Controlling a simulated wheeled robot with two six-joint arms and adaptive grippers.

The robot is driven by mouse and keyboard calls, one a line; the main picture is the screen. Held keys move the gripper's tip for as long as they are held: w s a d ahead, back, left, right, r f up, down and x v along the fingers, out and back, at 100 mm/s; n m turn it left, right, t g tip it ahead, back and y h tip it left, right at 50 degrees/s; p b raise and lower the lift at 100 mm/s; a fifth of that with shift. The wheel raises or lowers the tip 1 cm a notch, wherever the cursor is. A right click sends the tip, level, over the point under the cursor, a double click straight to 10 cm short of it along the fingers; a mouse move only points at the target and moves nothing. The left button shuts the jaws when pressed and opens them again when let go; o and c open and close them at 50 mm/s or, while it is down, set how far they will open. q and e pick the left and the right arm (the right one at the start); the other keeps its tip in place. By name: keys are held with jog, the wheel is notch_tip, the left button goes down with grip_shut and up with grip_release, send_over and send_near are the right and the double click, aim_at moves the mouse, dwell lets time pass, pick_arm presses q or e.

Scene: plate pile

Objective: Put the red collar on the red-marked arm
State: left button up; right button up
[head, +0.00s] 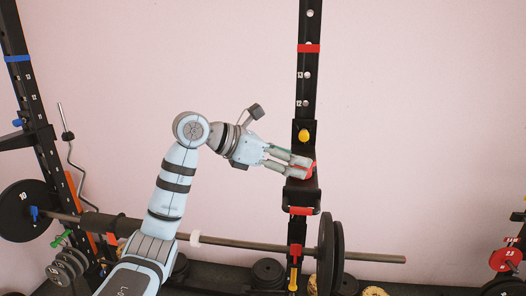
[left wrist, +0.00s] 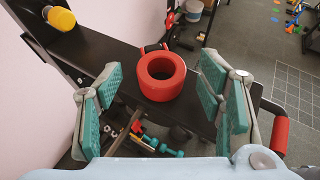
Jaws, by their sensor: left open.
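The red collar (left wrist: 161,77) is a thick ring with its opening facing the left wrist camera. It lies between the spread finger pads of my left gripper (left wrist: 165,92), with gaps showing on both sides. In the head view the red collar (head: 311,171) shows partly at the tips of my open left gripper (head: 300,164), in front of the right rack upright. That black upright (head: 308,82) carries a red band and a yellow knob. A short black part with a red end (head: 303,210) sticks out just below the gripper. I cannot tell whether the collar touches the rack.
A barbell (head: 255,247) crosses below, with black plates (head: 327,255) beside the right upright. A blue-banded upright (head: 22,85) stands at the left. Red plates (head: 506,259) are at the far right. The wall area above my arm is clear.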

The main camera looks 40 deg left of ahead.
pick_arm(q)
jog(key=b+v, duration=0.1)
jog(key=v, duration=0.9)
jog(key=shift+s+a+b, duration=0.2)
jog(key=shift+s+b, duration=0.1)
jog(key=shift+b, duration=0.05)
jog(key=shift+a+f, duration=0.1)
